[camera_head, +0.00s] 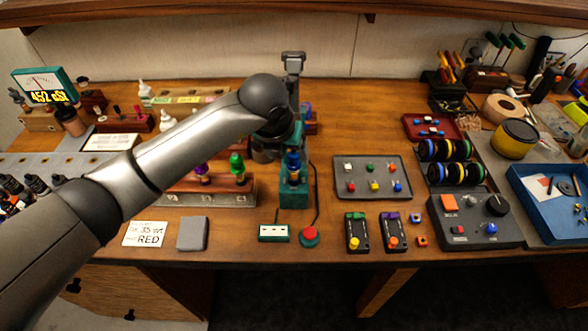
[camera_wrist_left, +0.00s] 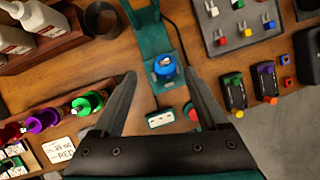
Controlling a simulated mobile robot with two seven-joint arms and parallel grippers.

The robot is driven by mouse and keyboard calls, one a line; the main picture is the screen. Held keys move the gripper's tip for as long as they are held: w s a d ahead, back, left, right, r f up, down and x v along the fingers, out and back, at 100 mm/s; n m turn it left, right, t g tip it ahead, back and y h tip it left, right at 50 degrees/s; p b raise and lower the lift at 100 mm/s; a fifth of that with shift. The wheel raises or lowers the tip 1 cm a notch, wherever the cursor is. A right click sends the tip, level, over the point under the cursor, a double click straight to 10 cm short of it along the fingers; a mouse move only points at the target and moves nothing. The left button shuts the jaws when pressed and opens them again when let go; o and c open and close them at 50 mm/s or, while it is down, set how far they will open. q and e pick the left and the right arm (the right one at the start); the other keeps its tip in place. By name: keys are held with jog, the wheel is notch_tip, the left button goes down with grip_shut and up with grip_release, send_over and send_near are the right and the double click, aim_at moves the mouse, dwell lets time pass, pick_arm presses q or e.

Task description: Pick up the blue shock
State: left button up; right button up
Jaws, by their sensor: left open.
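The blue shock (camera_head: 293,161) stands upright in a teal stand (camera_head: 294,196) near the middle of the bench. In the left wrist view its round blue top (camera_wrist_left: 165,68) shows from above. My left gripper (camera_wrist_left: 160,77) is open and empty, and its fingertips appear on either side of the blue top in that view. I cannot tell the height between the fingertips and the shock. In the head view my left arm reaches in from the left, its wrist just left of the stand; the fingers are mostly hidden. My right gripper is not in view.
A wooden rack (camera_head: 215,195) left of the stand holds purple and green shocks. A small white-and-teal box (camera_head: 274,232) and a red button (camera_head: 310,236) lie in front. A grey tray of colored parts (camera_head: 372,188) is at right. A post rises behind the stand.

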aim_at(293, 163)
pick_arm(q)
jog(key=x, duration=0.4)
jog(key=shift+s+d+f, duration=0.25)
jog(key=shift+d, duration=0.15)
jog(key=shift+w+f, duration=0.2)
jog(key=shift+f, duration=0.25)
jog(key=shift+c, duration=0.2)
grip_shut()
